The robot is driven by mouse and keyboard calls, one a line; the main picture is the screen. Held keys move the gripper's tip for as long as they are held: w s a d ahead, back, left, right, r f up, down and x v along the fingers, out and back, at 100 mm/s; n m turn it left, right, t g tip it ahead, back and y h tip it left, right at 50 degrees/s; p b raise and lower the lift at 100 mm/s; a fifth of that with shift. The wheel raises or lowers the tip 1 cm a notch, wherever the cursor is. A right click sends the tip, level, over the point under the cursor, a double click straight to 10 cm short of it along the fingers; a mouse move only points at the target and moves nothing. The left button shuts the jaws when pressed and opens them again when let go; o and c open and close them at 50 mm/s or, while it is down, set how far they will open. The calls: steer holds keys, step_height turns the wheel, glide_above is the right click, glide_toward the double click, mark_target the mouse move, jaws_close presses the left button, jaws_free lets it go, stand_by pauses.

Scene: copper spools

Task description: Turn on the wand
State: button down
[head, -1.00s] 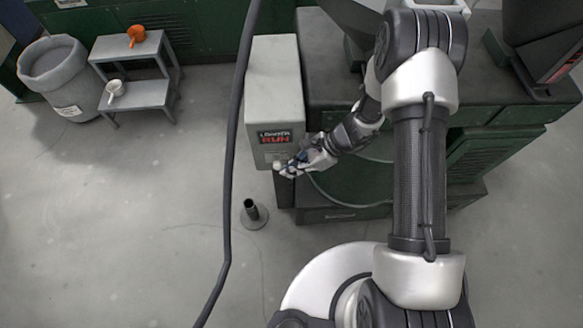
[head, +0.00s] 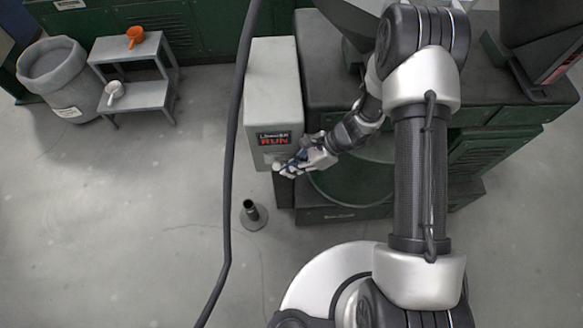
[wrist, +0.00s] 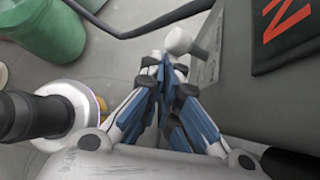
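A pale round knob (wrist: 180,41) on a short stem sticks out from the side of a grey box in the wrist view. The box (head: 273,85) bears a dark sign (head: 273,138) with red RUN lettering. My gripper (wrist: 166,68) has its blue-padded fingers brought together, with the tips just short of the knob in the picture; contact cannot be told. Nothing shows between them. In the head view my gripper (head: 284,170) is at the box's lower front, hiding part of it. I cannot make out which thing is the wand.
A black post on a round base (head: 252,213) stands on the floor near the box. A black cable (head: 232,150) hangs across the head view. A grey step stand (head: 137,97) holds an orange scoop (head: 134,37) and a white scoop (head: 115,92). Open floor lies left.

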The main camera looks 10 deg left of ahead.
steer(key=v, duration=1.2)
